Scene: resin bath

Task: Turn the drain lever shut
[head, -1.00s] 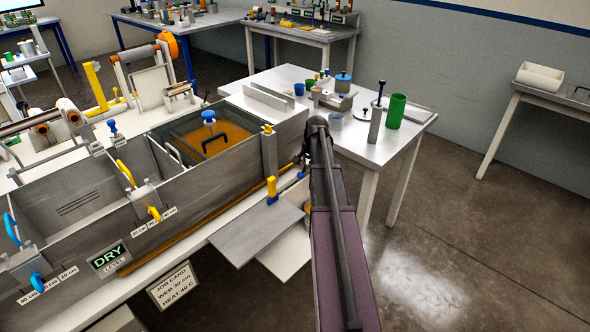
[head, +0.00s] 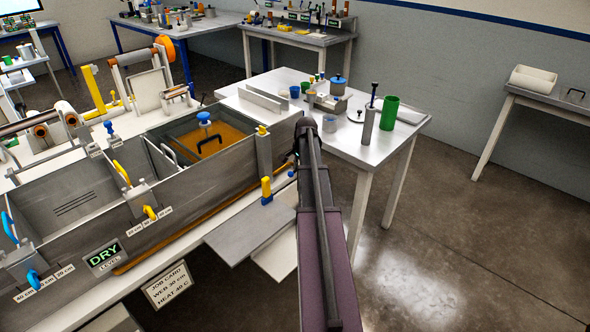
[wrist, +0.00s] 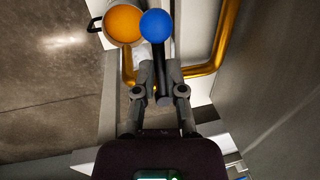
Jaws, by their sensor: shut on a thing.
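In the wrist view, the drain lever shows as a blue ball knob (wrist: 156,25) on a dark rod (wrist: 172,72). My gripper (wrist: 160,68) is shut on the rod below the knob, with one finger on each side. In the head view, my arm hides the gripper and the lever, at the right end of the grey resin bath (head: 190,195). A gold pipe (wrist: 222,45) bends around behind the lever in the wrist view.
A round orange-topped container (wrist: 123,24) with a dark handle is close beside the knob. A side table (head: 375,150) with pots is behind my arm. Open floor (head: 440,250) lies to the right.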

